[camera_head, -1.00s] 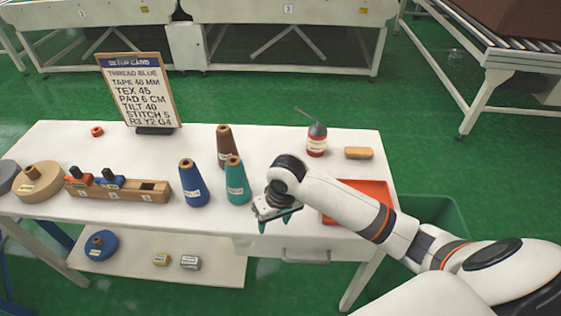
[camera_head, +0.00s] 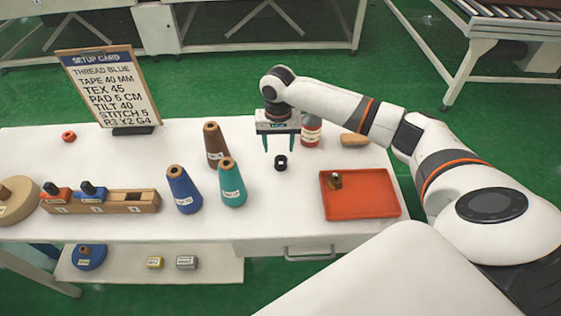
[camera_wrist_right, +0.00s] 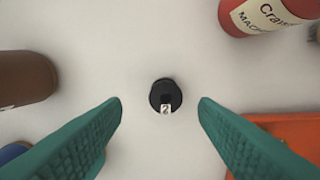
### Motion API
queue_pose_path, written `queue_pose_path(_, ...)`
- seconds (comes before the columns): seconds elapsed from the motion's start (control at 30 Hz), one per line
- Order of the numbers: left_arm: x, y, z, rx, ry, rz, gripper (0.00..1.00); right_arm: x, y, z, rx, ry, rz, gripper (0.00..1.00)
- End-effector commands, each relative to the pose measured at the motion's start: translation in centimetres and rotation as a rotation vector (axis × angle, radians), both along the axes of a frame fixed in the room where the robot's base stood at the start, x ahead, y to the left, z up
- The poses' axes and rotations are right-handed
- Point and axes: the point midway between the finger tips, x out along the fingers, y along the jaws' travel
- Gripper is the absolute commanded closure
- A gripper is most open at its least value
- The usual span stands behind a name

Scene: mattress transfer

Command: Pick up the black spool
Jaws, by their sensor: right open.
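The black spool (camera_head: 280,162) stands on the white table, between the teal thread cone and the red tray. In the right wrist view the spool (camera_wrist_right: 165,96) is a small black cylinder with a light tag marked 2. My right gripper (camera_head: 280,150) is above the table over the spool, fingers pointing down. Its teal fingers are apart in the right wrist view (camera_wrist_right: 160,102), with the spool centred in the gap and untouched. My left gripper is not in view.
Brown (camera_head: 215,145), blue (camera_head: 183,192) and teal (camera_head: 232,185) cones stand left of the spool. A red bottle (camera_head: 311,133) stands close behind on the right. A red-orange tray (camera_head: 360,207) holding a small item lies to the right. A wooden rack (camera_head: 130,201) is at left.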

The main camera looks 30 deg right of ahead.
Motion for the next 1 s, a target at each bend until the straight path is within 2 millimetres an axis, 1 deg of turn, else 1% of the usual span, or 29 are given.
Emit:
queue_pose_path(0.17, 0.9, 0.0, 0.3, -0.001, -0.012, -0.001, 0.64, -0.4, -0.1, -1.4, -0.001, 0.002, 0.001, 0.46)
queue_pose_path(0.3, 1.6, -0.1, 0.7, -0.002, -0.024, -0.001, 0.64, -1.2, -0.2, -3.5, -0.001, 0.003, 0.001, 0.46)
queue_pose_path(0.4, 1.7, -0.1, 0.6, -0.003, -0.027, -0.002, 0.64, -1.0, -0.1, -4.8, -0.001, 0.001, 0.001, 0.46)
queue_pose_path(0.5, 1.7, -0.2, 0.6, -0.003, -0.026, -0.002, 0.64, -1.0, -0.1, -5.4, -0.001, -0.001, 0.001, 0.46)
queue_pose_path(0.7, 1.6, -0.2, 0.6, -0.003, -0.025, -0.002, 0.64, -1.0, -0.1, -5.5, -0.001, -0.002, 0.002, 0.46)
queue_pose_path(0.73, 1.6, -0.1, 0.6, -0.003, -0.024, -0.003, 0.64, -1.0, -0.1, -5.5, -0.001, -0.002, 0.002, 0.47)
queue_pose_path(0.77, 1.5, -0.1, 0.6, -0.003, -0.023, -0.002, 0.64, -1.0, -0.1, -5.5, -0.001, -0.002, 0.002, 0.52)
queue_pose_path(1.0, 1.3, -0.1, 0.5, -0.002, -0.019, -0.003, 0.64, -1.0, -0.1, -5.5, -0.001, -0.001, 0.002, 0.91)
